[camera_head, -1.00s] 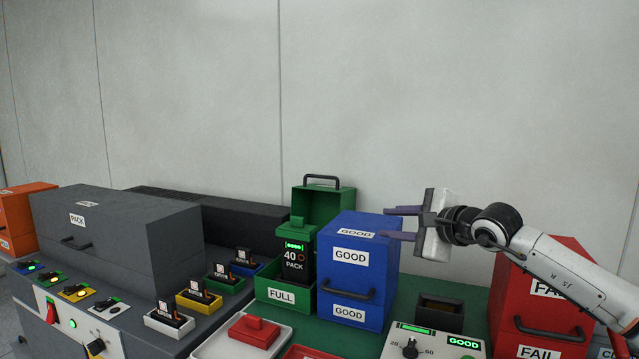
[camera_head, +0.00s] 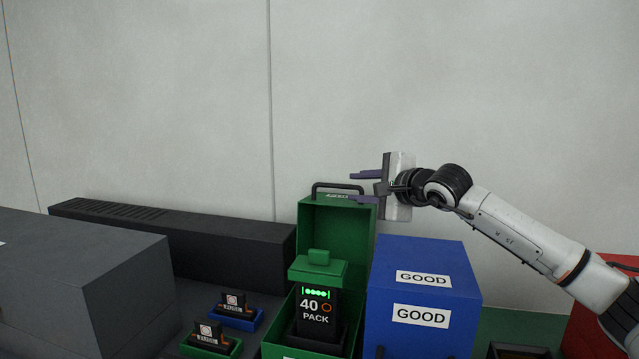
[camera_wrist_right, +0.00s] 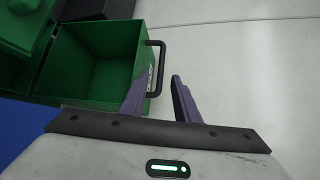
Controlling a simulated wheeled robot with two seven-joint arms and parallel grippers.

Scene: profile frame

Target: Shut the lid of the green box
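The green box (camera_head: 271,346) stands open, with its lid (camera_head: 355,224) raised upright at the back and a black handle (camera_head: 338,187) on the lid's top edge. My right gripper (camera_head: 357,186) is open and empty beside the handle's right end. In the right wrist view, the lid (camera_wrist_right: 92,64) and handle (camera_wrist_right: 158,68) lie just ahead of the gripper (camera_wrist_right: 155,90), the handle end near the gap between the purple fingers. My left gripper is not in view.
A blue box (camera_head: 428,275) marked "GOOD" stands right of the green box, below my right arm. A grey box (camera_head: 90,285) and a long black unit (camera_head: 165,238) are at the left. Small green and blue trays (camera_head: 236,316) hold packs. The space above is clear.

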